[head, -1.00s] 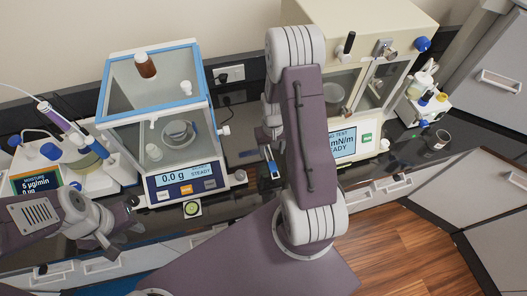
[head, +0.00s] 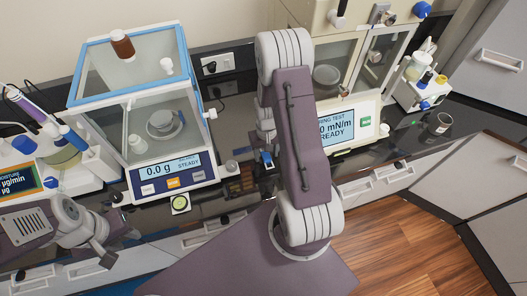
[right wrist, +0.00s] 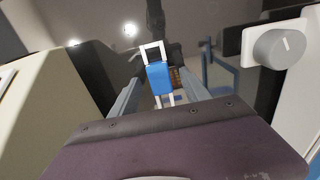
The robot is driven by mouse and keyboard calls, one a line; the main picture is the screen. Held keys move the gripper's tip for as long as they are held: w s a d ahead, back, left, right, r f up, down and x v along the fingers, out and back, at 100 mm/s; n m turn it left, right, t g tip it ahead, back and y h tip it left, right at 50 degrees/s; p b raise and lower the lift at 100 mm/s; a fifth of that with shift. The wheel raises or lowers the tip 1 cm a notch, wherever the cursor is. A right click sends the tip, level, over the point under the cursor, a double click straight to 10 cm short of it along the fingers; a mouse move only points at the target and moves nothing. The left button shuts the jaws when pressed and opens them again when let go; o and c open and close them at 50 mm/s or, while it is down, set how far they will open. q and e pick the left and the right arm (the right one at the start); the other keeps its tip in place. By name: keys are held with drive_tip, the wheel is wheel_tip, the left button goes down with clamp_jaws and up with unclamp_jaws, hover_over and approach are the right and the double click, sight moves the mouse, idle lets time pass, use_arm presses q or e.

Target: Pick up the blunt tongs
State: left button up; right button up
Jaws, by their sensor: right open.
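The blunt tongs appear to be the blue-and-white tool (right wrist: 160,79) in the right wrist view, with a white loop at the far end and two white prongs at the near end. My right gripper (right wrist: 160,88) is open, its grey fingers on either side of the tool. I cannot tell whether they touch it. In the head view a small blue part of the tool (head: 267,159) shows beside my right arm, which hides the rest. My left gripper (head: 121,247) is at the lower left of the head view, with its fingers apart and empty, away from the tool.
A cream tester cabinet (head: 342,128) stands close on the right. A moisture meter (head: 25,182) is at far left. A cup (head: 441,123) stands on the right counter.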

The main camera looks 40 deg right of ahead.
sight(266, 156)
drive_tip(key=c, duration=0.4)
clamp_jaws()
wheel_tip(266, 156, up, 5)
drive_tip(key=p, duration=0.4)
drive_tip(key=shift+r+p, duration=0.15)
drive_tip(key=shift+p, duration=0.15)
